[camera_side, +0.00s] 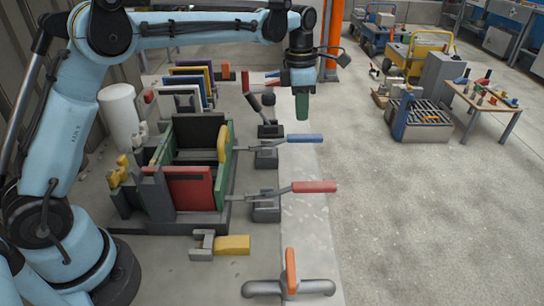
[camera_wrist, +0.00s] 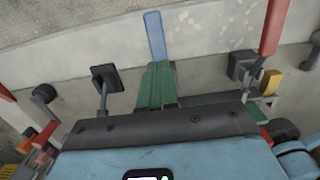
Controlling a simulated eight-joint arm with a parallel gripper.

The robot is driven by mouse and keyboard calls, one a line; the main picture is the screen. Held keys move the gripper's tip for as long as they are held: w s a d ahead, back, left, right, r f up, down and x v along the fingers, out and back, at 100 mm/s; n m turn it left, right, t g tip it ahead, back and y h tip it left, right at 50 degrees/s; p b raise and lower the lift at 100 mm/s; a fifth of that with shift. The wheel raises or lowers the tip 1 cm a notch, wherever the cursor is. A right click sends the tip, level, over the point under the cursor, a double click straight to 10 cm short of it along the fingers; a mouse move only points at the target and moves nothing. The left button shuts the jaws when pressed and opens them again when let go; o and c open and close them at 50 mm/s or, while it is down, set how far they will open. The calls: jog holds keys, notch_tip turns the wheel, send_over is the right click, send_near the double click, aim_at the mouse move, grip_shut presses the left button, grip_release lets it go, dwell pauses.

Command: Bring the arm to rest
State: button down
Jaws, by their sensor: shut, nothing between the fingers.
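My gripper (camera_side: 302,108) hangs pointing down at the upper middle of the side view, above the pale strip at the bench's right edge. Its green fingers are shut together with nothing between them, and they also show in the wrist view (camera_wrist: 156,86). The panel mould (camera_side: 190,187), with green, red and dark walls, stands to the left of my gripper and lower in the picture. The blue clamp handle (camera_side: 305,138) lies just below my fingertips in the side view. In the wrist view the blue handle (camera_wrist: 155,36) shows just past the fingertips. I cannot tell the exact gap.
A red-handled clamp (camera_side: 314,187) lies nearer the camera. A black-handled clamp (camera_side: 268,103) stands left of my gripper. Coloured panels (camera_side: 190,88) stand in a rack behind the mould. An orange post (camera_side: 333,40) rises behind my gripper.

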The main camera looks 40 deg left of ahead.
jog(key=s+a+r, duration=0.2)
jog(key=s+a, duration=0.1)
jog(key=a, duration=0.1)
jog(key=shift+s+r, duration=0.35)
jog(key=shift+s, duration=0.05)
